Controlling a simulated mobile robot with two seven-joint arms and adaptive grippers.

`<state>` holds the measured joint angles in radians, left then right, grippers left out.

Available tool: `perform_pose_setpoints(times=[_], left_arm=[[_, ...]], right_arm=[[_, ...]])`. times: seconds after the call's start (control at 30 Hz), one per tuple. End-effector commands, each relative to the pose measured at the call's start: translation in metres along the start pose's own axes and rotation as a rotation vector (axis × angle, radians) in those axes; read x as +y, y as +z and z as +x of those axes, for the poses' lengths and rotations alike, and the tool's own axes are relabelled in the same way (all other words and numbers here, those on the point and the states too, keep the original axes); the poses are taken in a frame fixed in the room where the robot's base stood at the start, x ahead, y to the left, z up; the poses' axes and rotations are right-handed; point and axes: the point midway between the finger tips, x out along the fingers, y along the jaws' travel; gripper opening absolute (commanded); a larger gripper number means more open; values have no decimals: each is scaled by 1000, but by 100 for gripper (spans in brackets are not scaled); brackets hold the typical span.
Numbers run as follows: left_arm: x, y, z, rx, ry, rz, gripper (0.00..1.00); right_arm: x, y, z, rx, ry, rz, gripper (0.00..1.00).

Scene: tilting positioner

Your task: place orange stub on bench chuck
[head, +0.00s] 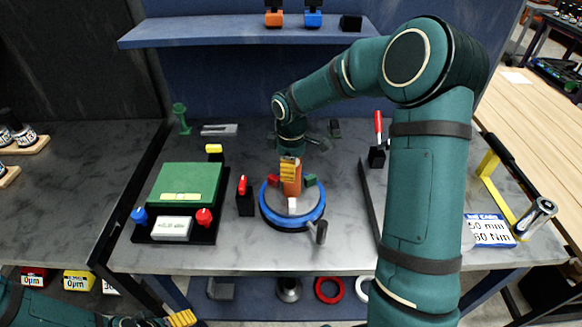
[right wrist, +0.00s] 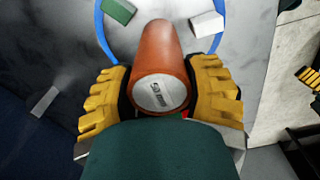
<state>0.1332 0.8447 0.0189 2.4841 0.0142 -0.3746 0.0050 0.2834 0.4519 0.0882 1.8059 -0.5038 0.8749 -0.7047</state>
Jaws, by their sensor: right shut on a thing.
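The orange stub (head: 292,184) is upright at the middle of the bench chuck, among its jaws. The chuck has a blue ring (head: 277,219) and red (head: 273,180), green (head: 309,180) and white (head: 292,204) jaws. I cannot tell whether the stub touches the chuck floor. My right gripper (head: 290,169) is shut on the stub's upper part from above. In the right wrist view the stub (right wrist: 160,60) is between the yellow fingers, its labelled end facing the camera. My left gripper (head: 182,318) shows only its yellow fingertips at the bottom edge; its opening is unclear.
A black handle (head: 321,232) sticks out at the chuck's front right. A red-topped block (head: 244,195) stands left of the chuck, beside a green-topped box (head: 186,182). A red-handled clamp (head: 377,150) stands to the right. A blue shelf (head: 245,31) spans the back.

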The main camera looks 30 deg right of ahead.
Motion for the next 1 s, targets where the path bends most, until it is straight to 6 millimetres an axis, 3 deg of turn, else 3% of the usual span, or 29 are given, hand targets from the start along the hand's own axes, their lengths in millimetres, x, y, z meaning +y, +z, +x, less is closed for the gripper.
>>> perform_pose_setpoints(times=[0.27,0.3,0.37,0.77,1.0], left_arm=[[-1,0,2,0,0,0,78],[0,0,2,0,0,0,78],[0,0,1,0,0,0,78],[0,0,-1,0,0,0,78],[2,-1,-6,0,1,0,78]], right_arm=[[0,0,2,1,1,0,8],[0,0,2,0,0,0,68],[0,0,2,0,0,0,83],[0,0,-5,1,1,0,83],[1,0,-46,1,4,0,83]])
